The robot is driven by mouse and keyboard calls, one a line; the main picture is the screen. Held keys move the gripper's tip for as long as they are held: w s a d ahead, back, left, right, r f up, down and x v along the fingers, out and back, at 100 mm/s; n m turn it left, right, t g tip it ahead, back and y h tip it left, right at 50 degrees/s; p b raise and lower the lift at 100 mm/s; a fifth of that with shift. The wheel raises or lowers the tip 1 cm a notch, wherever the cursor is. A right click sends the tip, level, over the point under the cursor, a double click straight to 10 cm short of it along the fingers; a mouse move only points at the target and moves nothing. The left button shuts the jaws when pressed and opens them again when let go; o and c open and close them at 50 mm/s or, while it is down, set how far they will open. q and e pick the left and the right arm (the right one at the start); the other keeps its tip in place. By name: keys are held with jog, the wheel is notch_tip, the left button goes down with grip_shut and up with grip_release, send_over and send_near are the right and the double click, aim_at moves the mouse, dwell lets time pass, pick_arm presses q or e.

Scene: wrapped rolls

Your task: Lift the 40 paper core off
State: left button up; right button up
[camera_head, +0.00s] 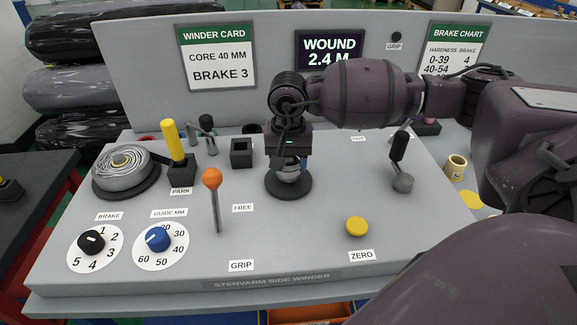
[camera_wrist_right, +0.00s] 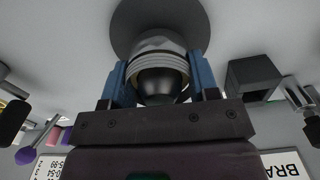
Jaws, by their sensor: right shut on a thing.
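My right gripper (camera_head: 289,165) points down over the dark round spindle plate (camera_head: 302,188) in the middle of the winder. In the right wrist view its blue fingers (camera_wrist_right: 159,82) are shut on a wound roll (camera_wrist_right: 158,48), grey-white with banded edges, around a dark rounded spindle nose (camera_wrist_right: 160,84). The roll (camera_head: 289,175) shows just below the fingers and sits at the plate; any paper core inside it is hidden. A separate beige core (camera_head: 456,164) with a number label stands at the right. My left gripper is not in view.
A grey coiled roll (camera_head: 125,172) lies on a dark disc at left. A yellow handle (camera_head: 174,140), an orange-knobbed lever (camera_head: 213,185) and a black-handled crank (camera_head: 399,155) stand up around the gripper. An upright board (camera_head: 240,100) stands behind.

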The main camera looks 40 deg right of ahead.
notch_tip(320, 180, up, 19)
jog(key=shift+p, duration=0.45)
jog(key=shift+r, duration=0.15)
jog(key=shift+s, duration=0.1)
dwell(0.5)
